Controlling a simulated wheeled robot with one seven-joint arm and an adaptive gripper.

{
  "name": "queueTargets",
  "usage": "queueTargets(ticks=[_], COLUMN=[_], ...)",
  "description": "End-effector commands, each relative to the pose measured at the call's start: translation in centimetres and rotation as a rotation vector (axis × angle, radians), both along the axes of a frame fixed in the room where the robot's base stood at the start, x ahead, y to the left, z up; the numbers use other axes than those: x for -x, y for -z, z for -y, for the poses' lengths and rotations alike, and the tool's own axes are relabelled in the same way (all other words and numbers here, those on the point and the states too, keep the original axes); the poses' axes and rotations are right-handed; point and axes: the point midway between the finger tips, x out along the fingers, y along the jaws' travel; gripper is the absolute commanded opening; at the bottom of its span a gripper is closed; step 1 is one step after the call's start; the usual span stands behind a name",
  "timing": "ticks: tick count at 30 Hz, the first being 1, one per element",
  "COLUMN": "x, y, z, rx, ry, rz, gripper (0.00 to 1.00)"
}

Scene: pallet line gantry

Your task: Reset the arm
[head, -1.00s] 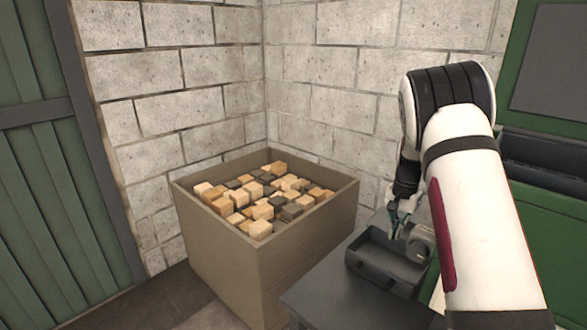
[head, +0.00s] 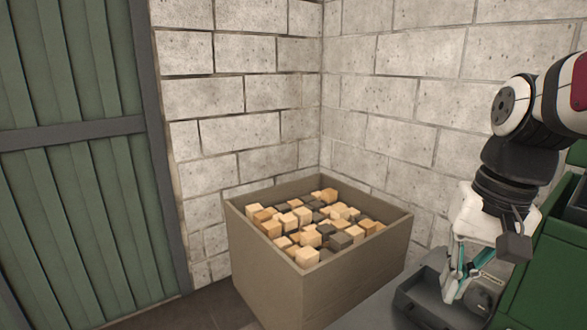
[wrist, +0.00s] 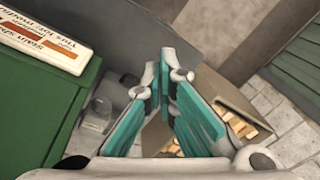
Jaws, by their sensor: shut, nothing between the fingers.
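My gripper (head: 456,294) hangs at the right of the head view, pointing down in front of a dark grey tray (head: 412,312). Its teal-lined fingers are drawn together and nothing shows between them. In the wrist view my gripper (wrist: 166,78) is at the centre, with its fingertips close together. My arm is bent, reaching in from the right edge of the head view. Its upper part is cut off by the frame.
A large brown bin (head: 300,290) of tan and dark blocks (head: 318,222) stands in the wall corner, left of my gripper. A green cabinet (head: 550,265) is close on the right. A green door (head: 70,170) is at left. A printed label (wrist: 45,38) shows in the wrist view.

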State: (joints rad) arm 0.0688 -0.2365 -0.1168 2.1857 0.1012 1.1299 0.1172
Motion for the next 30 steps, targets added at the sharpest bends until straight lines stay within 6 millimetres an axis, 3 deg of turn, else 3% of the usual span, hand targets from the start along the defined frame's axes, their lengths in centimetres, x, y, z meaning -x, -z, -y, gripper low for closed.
queueTargets(ticks=[1, 6, 15, 20, 30], x=[2.1, 8.1, 14.6, 17.2, 16.6], y=[-0.4, -0.1, 1.6, 2.8, -3.3], z=[-0.7, -2.4, -3.3, -3.3, -3.3], rx=[0.009, 0.048, 0.11, 0.143, 0.155], ry=[-0.038, -0.155, -0.282, -0.331, -0.321], rz=[0.013, 0.032, 0.053, 0.06, 0.139], gripper=[0.0, 0.0, 0.0, 0.0, 0.0])
